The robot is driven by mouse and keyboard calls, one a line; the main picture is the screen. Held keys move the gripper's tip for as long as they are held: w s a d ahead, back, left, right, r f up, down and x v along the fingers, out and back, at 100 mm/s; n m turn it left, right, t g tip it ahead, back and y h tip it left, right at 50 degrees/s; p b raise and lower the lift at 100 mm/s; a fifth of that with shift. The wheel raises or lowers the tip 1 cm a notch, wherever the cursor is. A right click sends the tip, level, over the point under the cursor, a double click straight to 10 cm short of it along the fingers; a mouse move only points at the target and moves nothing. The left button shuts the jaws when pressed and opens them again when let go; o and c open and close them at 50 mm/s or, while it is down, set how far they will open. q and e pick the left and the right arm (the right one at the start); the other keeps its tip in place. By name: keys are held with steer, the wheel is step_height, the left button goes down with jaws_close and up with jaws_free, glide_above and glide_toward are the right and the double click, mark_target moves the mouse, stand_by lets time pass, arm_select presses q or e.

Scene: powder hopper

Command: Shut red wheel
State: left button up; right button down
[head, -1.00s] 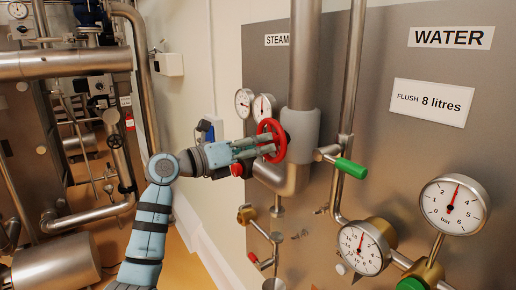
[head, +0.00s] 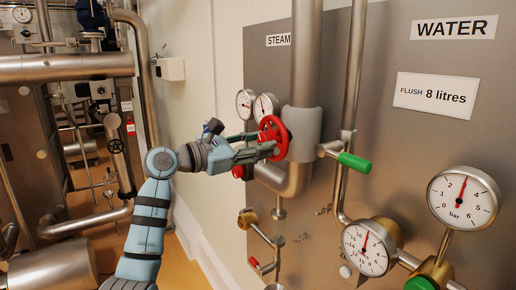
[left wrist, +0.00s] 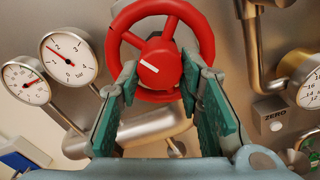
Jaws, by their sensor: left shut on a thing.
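The red wheel (head: 283,133) sits on the steam pipe in the middle of the head view. In the left wrist view the wheel (left wrist: 163,58) shows face on, with spokes and a white mark on its hub. My left gripper (head: 266,149) reaches it from the left. In the left wrist view its teal fingers (left wrist: 158,82) are either side of the hub at the lower rim, shut on the wheel. The exact contact is partly hidden by the fingers. My right gripper is not in view.
A green-handled valve (head: 353,162) is right of the wheel, on the water pipe. Two small gauges (head: 254,104) are behind the wheel on the steel panel (head: 390,60). Larger gauges (head: 464,197) are at the lower right. A small red knob (head: 238,172) lies just below the gripper.

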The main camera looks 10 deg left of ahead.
arm_select(q)
steer(key=m+b, duration=0.1)
steer(key=m, duration=0.5)
steer(key=shift+r, duration=0.1)
stand_by(0.5)
steer(key=shift+w, duration=0.1)
steer(key=o, duration=1.2)
steer(key=shift+c, duration=0.2)
steer(key=shift+a, duration=0.1)
steer(key=v, duration=1.2)
